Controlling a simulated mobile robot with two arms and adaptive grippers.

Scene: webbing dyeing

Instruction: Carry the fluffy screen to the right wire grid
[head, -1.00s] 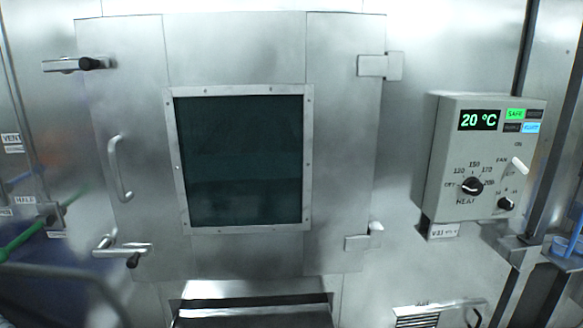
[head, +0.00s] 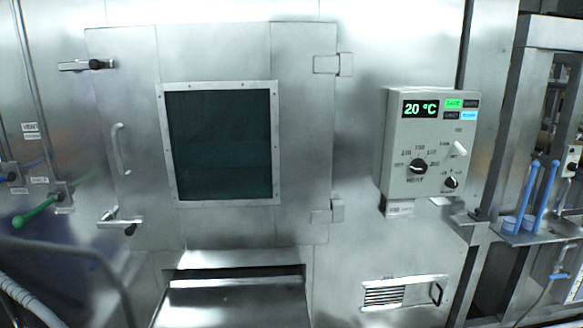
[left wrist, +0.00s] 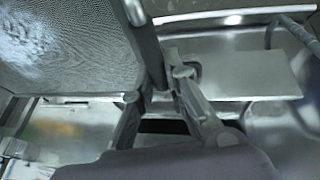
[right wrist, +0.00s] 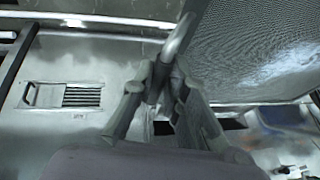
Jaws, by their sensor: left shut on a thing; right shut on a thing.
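The fluffy screen, a grey fine-meshed panel with a pale fluffy patch, fills the upper left of the left wrist view (left wrist: 60,45) and the upper right of the right wrist view (right wrist: 260,55). My left gripper (left wrist: 160,85) is shut on the screen's frame at one side. My right gripper (right wrist: 162,82) is shut on the frame at the opposite side. Neither gripper nor the screen shows in the head view. I cannot make out the right wire grid in any view.
A steel cabinet door with a dark window (head: 222,142) is closed ahead. A steel shelf (head: 235,300) juts out below it. A control box (head: 428,150) reading 20 °C is on the wall to the right. Blue-handled tools (head: 540,195) stand on a bracket farther right.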

